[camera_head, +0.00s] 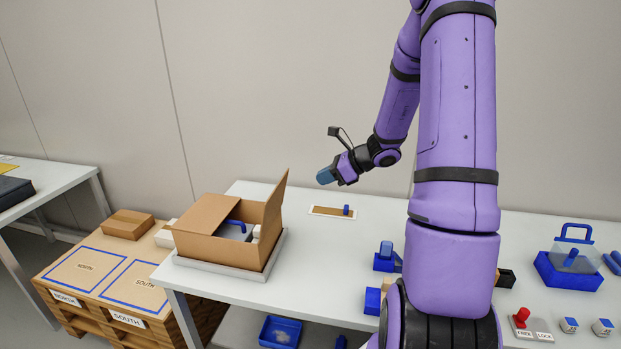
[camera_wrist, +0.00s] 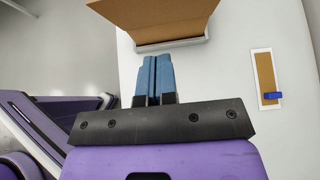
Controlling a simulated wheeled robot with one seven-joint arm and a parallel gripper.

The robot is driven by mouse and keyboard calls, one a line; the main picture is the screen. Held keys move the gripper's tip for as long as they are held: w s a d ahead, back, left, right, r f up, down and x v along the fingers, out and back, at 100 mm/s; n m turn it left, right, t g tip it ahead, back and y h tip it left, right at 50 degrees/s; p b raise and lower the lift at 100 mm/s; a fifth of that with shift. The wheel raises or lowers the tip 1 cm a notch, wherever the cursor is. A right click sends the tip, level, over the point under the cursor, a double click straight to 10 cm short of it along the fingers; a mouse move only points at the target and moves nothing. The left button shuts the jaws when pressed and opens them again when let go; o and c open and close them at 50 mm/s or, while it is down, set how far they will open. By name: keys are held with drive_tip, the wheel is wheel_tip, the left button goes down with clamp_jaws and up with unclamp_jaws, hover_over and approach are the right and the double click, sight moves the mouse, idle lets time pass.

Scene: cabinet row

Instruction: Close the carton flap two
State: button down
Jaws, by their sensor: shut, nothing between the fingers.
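An open cardboard carton (camera_head: 240,245) stands on a grey tray (camera_head: 222,268) at the left end of the white table. One flap (camera_head: 276,208) on its right side stands up, tilted slightly outward; another (camera_head: 205,212) slopes at the left. A blue-handled item (camera_head: 236,229) lies inside, partly hidden. My gripper (camera_head: 326,175) is in the air to the right of the carton, apart from it, its blue fingers pointing left. In the wrist view the fingers (camera_wrist: 154,78) are together and empty, with a carton flap (camera_wrist: 155,20) ahead of them. Which flap is number two, I cannot tell.
A brown strip with a blue slider (camera_head: 333,211) lies on the table below my gripper. Blue fixtures (camera_head: 387,258) and a blue bin (camera_head: 570,270) stand farther right. A pallet (camera_head: 110,290) with marked squares is left of the table.

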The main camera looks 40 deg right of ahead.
sight(278, 186)
drive_tip(key=x, duration=0.3)
drive_tip(key=r+x, duration=0.1)
drive_tip(key=x, duration=0.3)
drive_tip(key=w+x, duration=0.1)
drive_tip(key=x, duration=0.2)
drive_tip(key=shift+w+a+r, duration=0.1)
drive_tip(key=shift+a+r, duration=0.15)
drive_tip(key=shift+a, duration=0.3)
drive_tip(key=shift+w+a+r, duration=0.1)
drive_tip(key=shift+w+a, duration=0.2)
drive_tip(key=shift+w, duration=0.1)
drive_tip(key=shift+w+a+r, duration=0.2)
drive_tip(key=shift+w+a, duration=0.05)
drive_tip(key=shift+w, duration=0.1)
